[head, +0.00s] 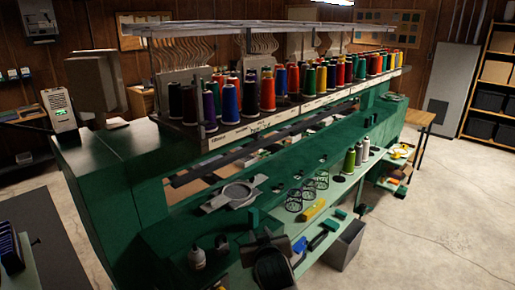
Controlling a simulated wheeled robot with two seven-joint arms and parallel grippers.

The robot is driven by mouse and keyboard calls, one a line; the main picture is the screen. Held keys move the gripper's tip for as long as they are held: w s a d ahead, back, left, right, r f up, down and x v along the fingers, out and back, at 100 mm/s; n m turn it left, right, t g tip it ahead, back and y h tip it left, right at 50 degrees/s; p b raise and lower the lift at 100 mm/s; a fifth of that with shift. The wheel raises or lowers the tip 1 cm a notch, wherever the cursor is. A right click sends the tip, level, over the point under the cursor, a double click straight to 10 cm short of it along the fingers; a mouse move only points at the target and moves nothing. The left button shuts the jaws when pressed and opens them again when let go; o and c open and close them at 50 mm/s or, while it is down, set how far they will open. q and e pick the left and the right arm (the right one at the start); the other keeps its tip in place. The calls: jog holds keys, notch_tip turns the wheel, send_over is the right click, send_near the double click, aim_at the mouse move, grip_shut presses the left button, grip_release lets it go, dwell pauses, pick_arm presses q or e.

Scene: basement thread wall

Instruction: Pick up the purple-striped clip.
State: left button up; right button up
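I cannot make out a purple-striped clip for certain. Three small see-through cylinders with dark, slightly purplish rims (308,189) stand on the pale green shelf (343,186) along the machine's front. They are too small to tell more. My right gripper (267,243) is the black shape at the bottom centre, over the near end of this shelf. It is seen from above and behind, so its fingertips and any gap between them do not show clearly. It hides part of the shelf below it. My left gripper is not in view.
Green and grey thread cones (350,160) stand farther along. Floor at right is clear.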

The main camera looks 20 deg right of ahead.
jog(key=w+d+r+m+t+h, duration=0.1)
jog(key=w+r, duration=0.2)
jog(key=r, duration=0.8)
jog(key=w+d+r+m+t+h, duration=0.1)
jog(key=w+r, duration=0.3)
jog(key=r, duration=0.6)
jog(key=shift+w+d+r+m+t+h+p, duration=0.3)
jog(key=shift+d+r+m+t+h+p, duration=0.1)
jog(key=shift+d+t+h, duration=0.15)
